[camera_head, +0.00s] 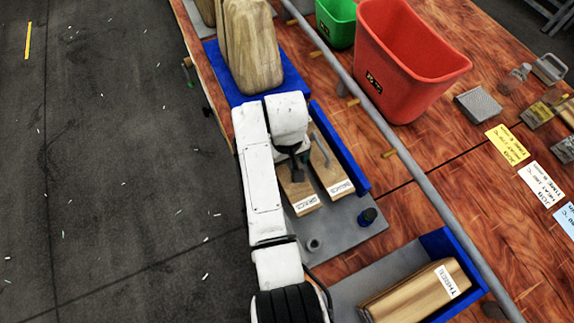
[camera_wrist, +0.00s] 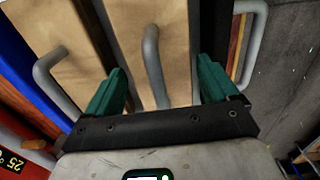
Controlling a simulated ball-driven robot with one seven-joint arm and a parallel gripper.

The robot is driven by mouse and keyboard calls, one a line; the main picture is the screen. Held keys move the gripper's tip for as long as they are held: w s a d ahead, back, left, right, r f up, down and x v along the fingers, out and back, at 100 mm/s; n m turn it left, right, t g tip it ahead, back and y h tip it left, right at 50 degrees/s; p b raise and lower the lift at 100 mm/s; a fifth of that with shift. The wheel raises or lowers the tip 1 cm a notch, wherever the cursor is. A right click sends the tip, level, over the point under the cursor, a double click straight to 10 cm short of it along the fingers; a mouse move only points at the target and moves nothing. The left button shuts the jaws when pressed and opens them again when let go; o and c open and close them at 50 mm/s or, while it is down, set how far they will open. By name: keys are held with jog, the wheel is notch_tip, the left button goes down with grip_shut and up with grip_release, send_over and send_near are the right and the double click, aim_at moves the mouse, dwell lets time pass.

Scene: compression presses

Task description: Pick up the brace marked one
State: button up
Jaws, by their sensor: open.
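Two light wooden braces lie side by side in the head view, a left one (camera_head: 293,192) and a right one (camera_head: 328,172). Each has a small white label at its near end, and I cannot read the numbers surely. My gripper (camera_head: 298,172) is over the left brace and partly hides it. In the wrist view my gripper (camera_wrist: 161,68) is open, its green fingers spread on either side of a grey bar handle (camera_wrist: 152,55) on a wooden face. The handle appears between the fingers, with no visible grip on it. A second grey handle (camera_wrist: 48,72) is on the wood to the left.
The braces lie on a grey plate (camera_head: 345,228) with a blue wall (camera_head: 345,153). A dark knob (camera_head: 368,215) stands nearby. A larger labelled wooden block (camera_head: 415,293) lies nearer. A red bin (camera_head: 405,65) and a long grey pipe (camera_head: 400,145) are to the right. Open floor lies left.

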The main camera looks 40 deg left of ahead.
jog(key=shift+f, duration=0.4)
jog(key=c, duration=1.4)
